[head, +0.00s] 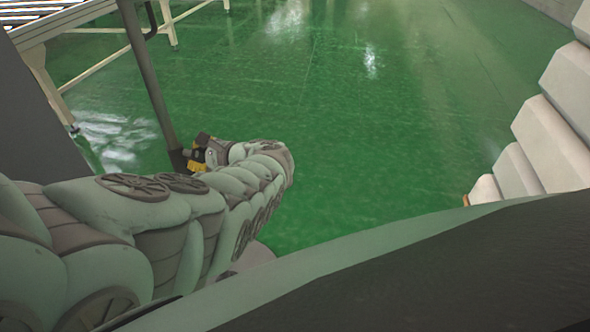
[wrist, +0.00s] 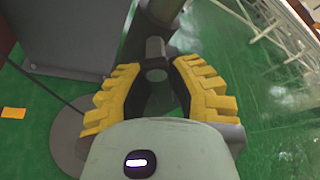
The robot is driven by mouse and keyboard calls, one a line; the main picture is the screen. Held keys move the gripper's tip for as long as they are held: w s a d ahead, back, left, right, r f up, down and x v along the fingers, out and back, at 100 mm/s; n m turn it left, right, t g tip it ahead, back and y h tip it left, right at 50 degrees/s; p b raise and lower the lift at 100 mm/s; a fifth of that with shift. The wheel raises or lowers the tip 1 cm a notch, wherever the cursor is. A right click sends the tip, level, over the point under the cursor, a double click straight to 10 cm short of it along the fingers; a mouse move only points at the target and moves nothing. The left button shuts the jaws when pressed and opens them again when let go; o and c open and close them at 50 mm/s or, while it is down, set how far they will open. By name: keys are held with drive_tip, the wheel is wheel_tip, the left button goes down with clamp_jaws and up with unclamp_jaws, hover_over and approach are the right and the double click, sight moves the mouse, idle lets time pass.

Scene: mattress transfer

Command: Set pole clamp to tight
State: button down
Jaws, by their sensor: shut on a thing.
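The dark grey pole (head: 147,75) rises on the left in the head view, and the dark pole clamp (head: 179,157) sits low on it. In the wrist view the clamp's short grey cylindrical knob or handle (wrist: 155,52) points toward me, between the yellow-padded fingers. My gripper (head: 200,152) is at the clamp, at the end of my stretched arm. In the wrist view my gripper (wrist: 157,72) is shut on this clamp part. My fingers partly hide the clamp, and I cannot tell its tightness setting.
A pale-framed conveyor (head: 45,22) with rollers stands at the upper left. A dark grey panel (head: 35,115) is close to my arm on the left. Pale stacked slabs (head: 555,130) line the right. The green floor (head: 400,110) between is clear.

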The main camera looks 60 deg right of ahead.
drive_tip(key=shift+f+b, duration=0.2)
drive_tip(key=shift+b, duration=0.1)
idle(0.4)
drive_tip(key=shift+n, duration=0.4)
drive_tip(key=shift+n+t+h+b, duration=0.3)
drive_tip(key=shift+b, duration=0.3)
drive_tip(key=n+b, duration=0.1)
drive_tip(key=b, duration=0.1)
drive_tip(key=n+t+h+b, duration=0.1)
drive_tip(key=n+b, duration=0.1)
drive_tip(key=b, duration=0.1)
drive_tip(key=shift+w+d, duration=0.1)
drive_tip(key=shift+d, duration=0.15)
drive_tip(key=n+b, duration=0.1)
drive_tip(key=b, duration=0.1)
drive_tip(key=n+t+b, duration=0.1)
drive_tip(key=b, duration=0.2)
drive_tip(key=shift+d+r+n+h, duration=0.1)
drive_tip(key=shift+r+n+h, duration=0.2)
drive_tip(key=r+n+t+b, duration=0.1)
drive_tip(key=b, duration=0.2)
drive_tip(key=shift+n, duration=0.4)
drive_tip(key=shift+r, duration=0.1)
